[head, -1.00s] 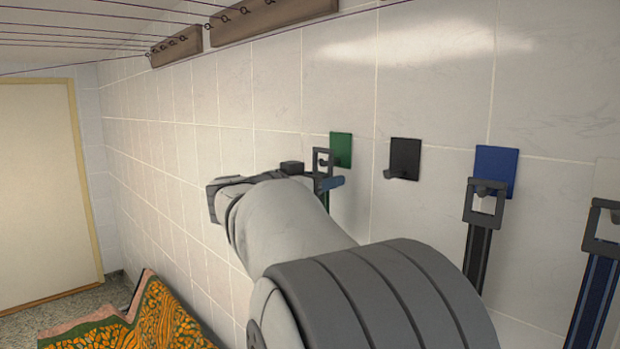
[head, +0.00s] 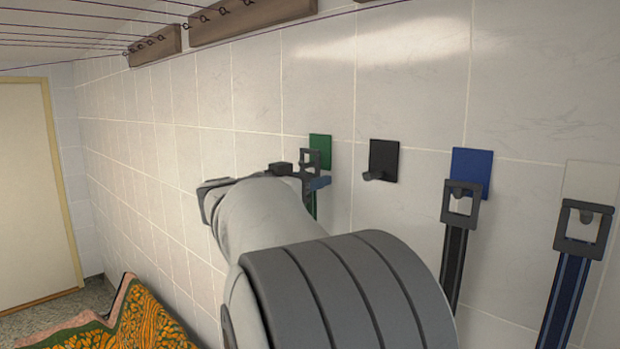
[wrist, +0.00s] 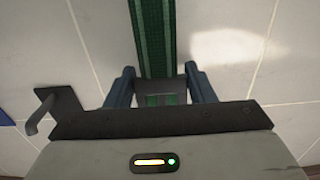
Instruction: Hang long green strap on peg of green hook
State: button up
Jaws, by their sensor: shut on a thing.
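The green hook (head: 321,148) is a square green plate on the tiled wall. The long green strap (head: 311,207) hangs down, with its dark square buckle (head: 309,158) upright in front of the plate's left part. My gripper (head: 314,183) is shut on the strap just below the buckle opening. In the wrist view, my gripper (wrist: 162,88) has its blue fingers on either side of the dark buckle piece (wrist: 160,92), and the green strap (wrist: 154,38) runs away upward. I cannot tell whether the buckle is around the peg. The green hook is hidden in the wrist view.
A black hook (head: 384,160) right of the green one is empty; it also shows in the wrist view (wrist: 66,104). A dark strap (head: 454,262) hangs at the blue hook (head: 473,168), and a blue-striped strap (head: 566,300) hangs further right. A patterned orange towel (head: 150,318) is lower left.

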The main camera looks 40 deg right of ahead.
jog(key=shift+f, duration=0.1)
dwell(0.3)
jog(key=shift+f, duration=0.65)
jog(key=o, duration=1)
jog(key=shift+o, duration=0.6)
jog(key=o, duration=0.4)
jog(key=shift+c, duration=0.2)
